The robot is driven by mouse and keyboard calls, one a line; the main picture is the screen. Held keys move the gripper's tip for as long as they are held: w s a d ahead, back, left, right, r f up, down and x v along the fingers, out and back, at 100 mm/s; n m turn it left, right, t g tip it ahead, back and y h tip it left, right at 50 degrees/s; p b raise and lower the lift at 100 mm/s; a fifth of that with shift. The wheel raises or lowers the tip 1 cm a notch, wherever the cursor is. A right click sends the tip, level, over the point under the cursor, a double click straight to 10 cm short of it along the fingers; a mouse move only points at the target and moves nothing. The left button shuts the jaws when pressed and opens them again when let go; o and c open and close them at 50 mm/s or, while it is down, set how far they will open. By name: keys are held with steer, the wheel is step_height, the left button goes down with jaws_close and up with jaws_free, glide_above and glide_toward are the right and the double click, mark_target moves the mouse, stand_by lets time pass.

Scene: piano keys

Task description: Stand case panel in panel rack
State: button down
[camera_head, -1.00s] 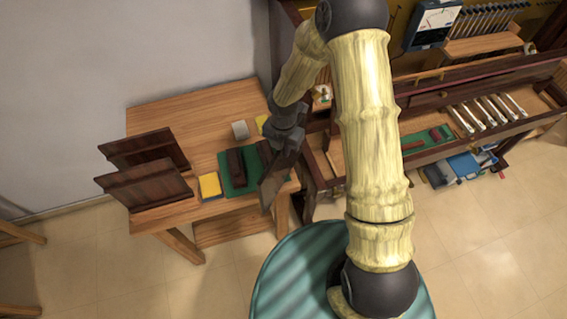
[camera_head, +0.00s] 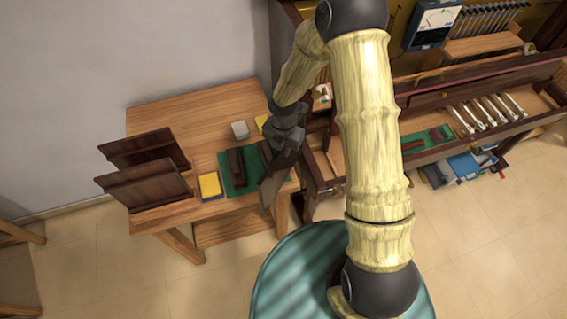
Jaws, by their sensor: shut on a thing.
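The case panel (camera_head: 276,183) is a dark brown board, seen nearly edge-on and tilted, hanging below my gripper. My gripper (camera_head: 289,143) is shut on its upper end, near the right front corner of the wooden table; the fingertips are small and partly hidden. The panel rack (camera_head: 146,190) appears as dark wooden slanted boards at the table's left end, one behind the other. I cannot tell rack boards from any panels standing in it. The held panel is apart from the rack, well to its right.
A green mat (camera_head: 225,188) with a dark block (camera_head: 236,168) lies between rack and gripper. The opened piano (camera_head: 440,90) stands to the right. The table's back left is clear.

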stand_by(0.3)
step_height(320, 180, up, 10)
steer(key=shift+r+b, duration=0.1)
steer(key=shift+b, duration=0.4)
steer(key=shift+w, duration=0.1)
stand_by(0.6)
